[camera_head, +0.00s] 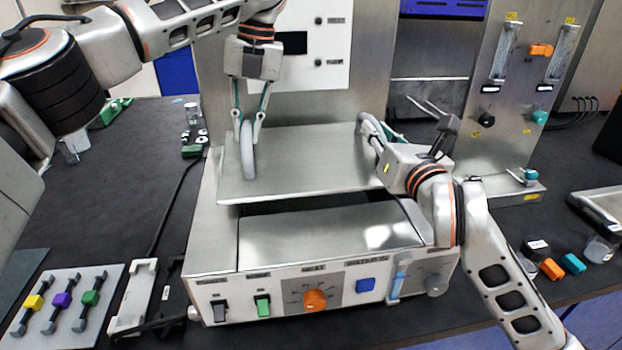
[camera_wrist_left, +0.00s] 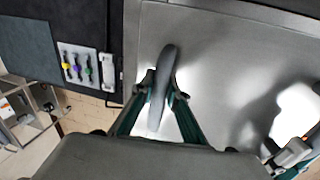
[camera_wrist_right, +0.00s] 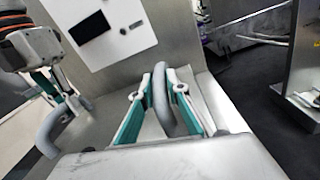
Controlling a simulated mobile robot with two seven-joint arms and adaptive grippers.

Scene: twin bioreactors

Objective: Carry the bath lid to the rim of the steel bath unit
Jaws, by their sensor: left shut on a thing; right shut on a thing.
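The bath lid (camera_head: 310,170) is a flat steel plate with a grey loop handle near each side. It is held over the back part of the steel bath unit (camera_head: 215,240), with a dark gap showing below its front edge. My left gripper (camera_head: 248,140) is shut on the lid's left handle (camera_head: 247,160), also seen in the left wrist view (camera_wrist_left: 160,85). My right gripper (camera_head: 372,135) is shut on the right handle, which shows in the right wrist view (camera_wrist_right: 163,95). I cannot tell whether the lid touches the unit; the rim is mostly hidden under it.
A rack with yellow, purple and green clips (camera_head: 62,300) lies at the front left. A steel panel with flow tubes (camera_head: 515,100) stands at the back right. Small orange and teal blocks (camera_head: 552,268) lie at the right.

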